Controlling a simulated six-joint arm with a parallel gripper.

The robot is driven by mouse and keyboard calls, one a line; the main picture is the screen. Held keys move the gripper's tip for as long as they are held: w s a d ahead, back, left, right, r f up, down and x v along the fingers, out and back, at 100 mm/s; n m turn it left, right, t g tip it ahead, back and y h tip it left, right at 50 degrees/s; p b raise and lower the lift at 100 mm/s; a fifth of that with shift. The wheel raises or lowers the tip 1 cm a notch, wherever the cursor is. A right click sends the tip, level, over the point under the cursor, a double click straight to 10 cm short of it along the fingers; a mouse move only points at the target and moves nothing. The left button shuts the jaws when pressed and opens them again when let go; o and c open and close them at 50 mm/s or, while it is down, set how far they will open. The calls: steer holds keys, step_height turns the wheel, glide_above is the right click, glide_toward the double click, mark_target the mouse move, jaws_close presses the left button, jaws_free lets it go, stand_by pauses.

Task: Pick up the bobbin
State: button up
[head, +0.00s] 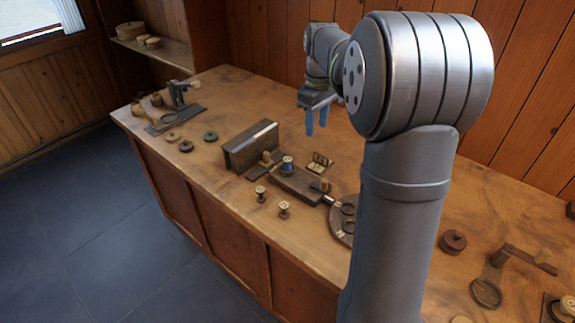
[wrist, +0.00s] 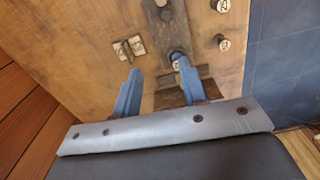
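A bobbin wound with blue (head: 287,164) stands upright on a dark wooden block (head: 297,186). In the wrist view the bobbin (wrist: 177,56) is partly hidden behind the tip of my right-hand finger. Two pale spools, one nearer the back (head: 260,193) and one nearer the front edge (head: 284,209), stand on the bench beside the block. My gripper (head: 317,119) is above the bench, higher than the bobbin and apart from it. Its two blue fingers (wrist: 159,67) are spread, with nothing held between them.
An upright dark wooden box (head: 251,147) stands just left of the bobbin. A small slotted pale block (head: 320,162) lies to its right, and a round dark tray (head: 343,222) lies nearer my arm. Rings and a clamp-like tool (head: 178,92) are at the far left.

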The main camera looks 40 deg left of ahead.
steer(key=m, duration=0.1)
glide_above(288, 160)
step_height(288, 160, down, 16)
steer(key=shift+f, duration=0.25)
steer(key=c, duration=0.7)
